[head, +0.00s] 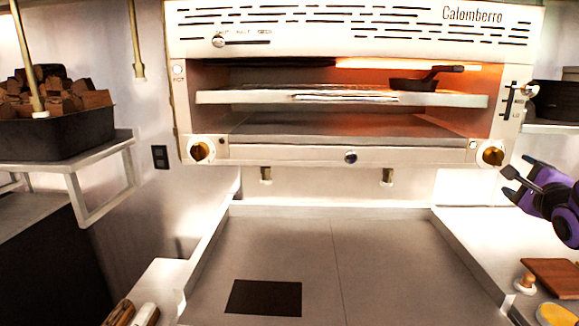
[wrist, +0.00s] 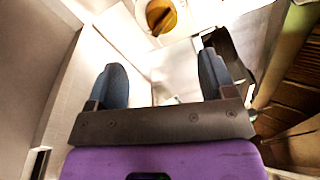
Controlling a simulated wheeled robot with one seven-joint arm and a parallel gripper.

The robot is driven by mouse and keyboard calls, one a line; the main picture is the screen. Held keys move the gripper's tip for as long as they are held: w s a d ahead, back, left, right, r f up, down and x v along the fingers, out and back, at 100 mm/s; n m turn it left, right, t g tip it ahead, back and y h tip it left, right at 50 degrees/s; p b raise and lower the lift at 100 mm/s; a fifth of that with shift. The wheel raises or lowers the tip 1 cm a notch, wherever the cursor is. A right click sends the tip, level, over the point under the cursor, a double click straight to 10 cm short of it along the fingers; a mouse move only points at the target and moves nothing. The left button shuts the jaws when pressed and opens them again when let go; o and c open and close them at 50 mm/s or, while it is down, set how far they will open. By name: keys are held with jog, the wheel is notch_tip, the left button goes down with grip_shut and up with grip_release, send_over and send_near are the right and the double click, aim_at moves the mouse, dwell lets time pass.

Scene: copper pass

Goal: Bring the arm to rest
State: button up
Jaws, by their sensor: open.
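My gripper (head: 510,182) is at the right edge of the head view, on a purple arm link. It is below the oven's right knob and above the right side counter. In the wrist view my gripper (wrist: 162,85) shows two dark fingers set well apart with nothing between them. It is open and empty. Most of my arm is out of the head view.
A salamander oven (head: 350,155) fills the back, with a small black pan (head: 412,84) on its rack. The grey worktop (head: 385,260) is clear except for a dark mat (head: 264,298). A wooden board (head: 553,277) lies at right. A black bin (head: 60,135) stands on the left shelf.

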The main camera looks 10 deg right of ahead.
jog(key=a+r+n+g+y, duration=0.25)
jog(key=a+n+g, duration=0.35)
jog(key=a+n, duration=0.75)
jog(key=s+a+n+g+y, duration=0.4)
jog(key=s+a+n+g, duration=0.2)
jog(key=s+a+n, duration=0.5)
jog(key=s+a, duration=0.4)
jog(key=a, duration=0.2)
jog(key=shift+s+a+r+n, duration=0.3)
jog(key=shift+s+r+n, duration=0.05)
